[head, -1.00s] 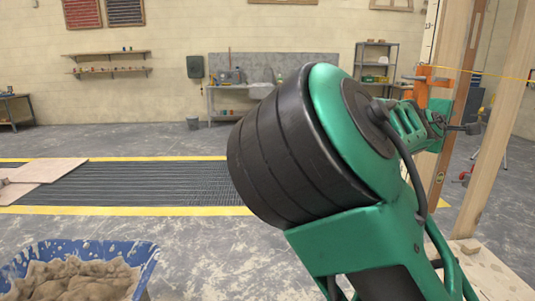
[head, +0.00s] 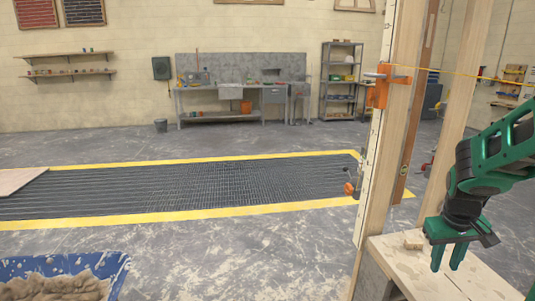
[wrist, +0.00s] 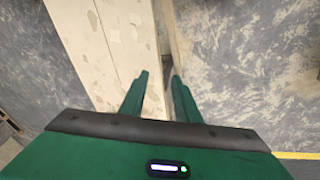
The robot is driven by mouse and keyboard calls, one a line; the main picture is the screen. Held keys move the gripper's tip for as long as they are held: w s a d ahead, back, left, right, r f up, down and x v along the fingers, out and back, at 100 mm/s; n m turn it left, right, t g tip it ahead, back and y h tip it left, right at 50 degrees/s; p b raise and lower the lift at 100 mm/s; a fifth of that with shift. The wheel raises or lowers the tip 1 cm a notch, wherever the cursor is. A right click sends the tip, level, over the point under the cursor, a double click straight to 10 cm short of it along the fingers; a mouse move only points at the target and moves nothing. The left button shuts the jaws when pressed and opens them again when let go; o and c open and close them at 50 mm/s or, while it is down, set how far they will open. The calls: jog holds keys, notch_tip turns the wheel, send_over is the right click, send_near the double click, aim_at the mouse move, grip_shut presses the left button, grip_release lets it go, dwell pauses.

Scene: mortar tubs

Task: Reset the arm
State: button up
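My green arm reaches in from the right edge in the head view. My gripper (head: 449,258) points down at the lower right, just above a pale wooden surface (head: 400,262). In the wrist view my gripper (wrist: 159,77) has its two green fingers apart, with nothing held between them. Below the fingers lie pale boards (wrist: 120,40) with a dark gap beside them, and grey floor. I cannot tell exactly how far the fingertips are above the wood.
A small wood piece (head: 413,243) lies beside my gripper. Upright timbers (head: 392,120) with an orange clamp (head: 378,85) stand left of my arm. A blue mortar tub (head: 115,265) is at the lower left. The floor between is open, with a yellow-edged grating (head: 200,185).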

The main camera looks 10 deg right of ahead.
jog(key=s+a+r+m+y, duration=0.1)
jog(key=s+a+r+m, duration=0.1)
jog(key=s+a, duration=0.3)
jog(key=s+a+r+m+g+y, duration=0.1)
jog(key=s+a+r, duration=0.2)
jog(key=s+a, duration=0.3)
jog(key=s, duration=0.5)
jog(key=shift+s+r+m+y, duration=0.2)
jog(key=shift+m+y, duration=0.1)
jog(key=shift+m, duration=0.1)
jog(key=shift+w+f, duration=0.3)
jog(key=shift+w, duration=0.35)
